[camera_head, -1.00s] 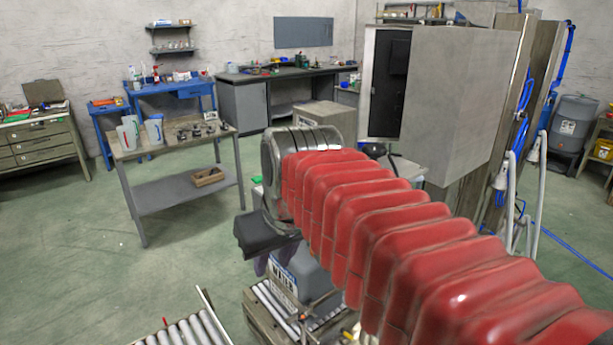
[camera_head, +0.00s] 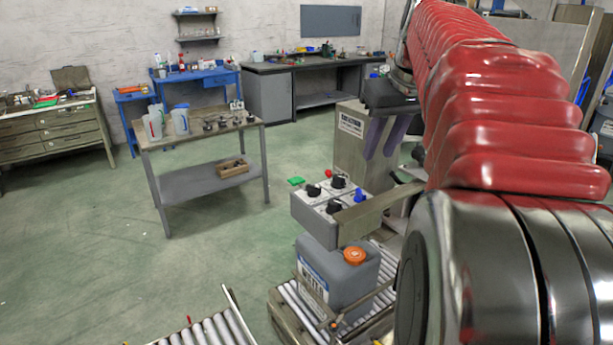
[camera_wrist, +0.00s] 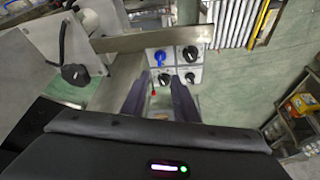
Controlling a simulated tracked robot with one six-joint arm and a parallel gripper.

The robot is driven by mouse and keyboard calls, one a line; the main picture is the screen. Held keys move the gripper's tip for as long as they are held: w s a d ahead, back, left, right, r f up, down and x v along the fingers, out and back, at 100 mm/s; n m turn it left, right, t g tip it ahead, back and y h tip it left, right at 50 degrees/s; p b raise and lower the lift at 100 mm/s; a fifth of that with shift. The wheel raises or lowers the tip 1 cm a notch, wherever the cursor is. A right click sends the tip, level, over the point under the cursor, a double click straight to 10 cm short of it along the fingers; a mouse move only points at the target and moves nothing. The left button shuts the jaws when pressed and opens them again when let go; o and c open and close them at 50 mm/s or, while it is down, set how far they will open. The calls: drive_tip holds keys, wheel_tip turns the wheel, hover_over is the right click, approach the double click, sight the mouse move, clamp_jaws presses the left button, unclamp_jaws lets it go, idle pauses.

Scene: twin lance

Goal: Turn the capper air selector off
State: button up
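A grey control box (camera_head: 318,230) carries a blue knob (camera_head: 360,195) and three black knobs, one of them at the back (camera_head: 338,181). In the wrist view the blue knob (camera_wrist: 160,57) sits beside a black knob (camera_wrist: 190,52), with two more black knobs below. Their labels are too small to read, so I cannot tell which is the capper air selector. My gripper (camera_head: 379,156) is behind and above the box, its two purple fingers pointing down, apart and empty. In the wrist view my gripper (camera_wrist: 158,87) has its fingertips apart near the knobs, touching none visibly.
A flat metal bar (camera_head: 378,205) crosses close beside the knobs. A red-tipped lever (camera_wrist: 153,92) shows between my fingers. A grey water canister (camera_head: 335,275) with an orange cap stands on the roller conveyor. Another black knob (camera_wrist: 75,75) is on a grey housing at left.

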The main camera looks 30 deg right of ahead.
sight(361, 192)
idle(0.3)
drive_tip(key=x, duration=1.3)
drive_tip(key=shift+w+f, duration=0.15)
drive_tip(key=shift+f, duration=0.2)
drive_tip(key=shift+c, duration=0.4)
clamp_jaws()
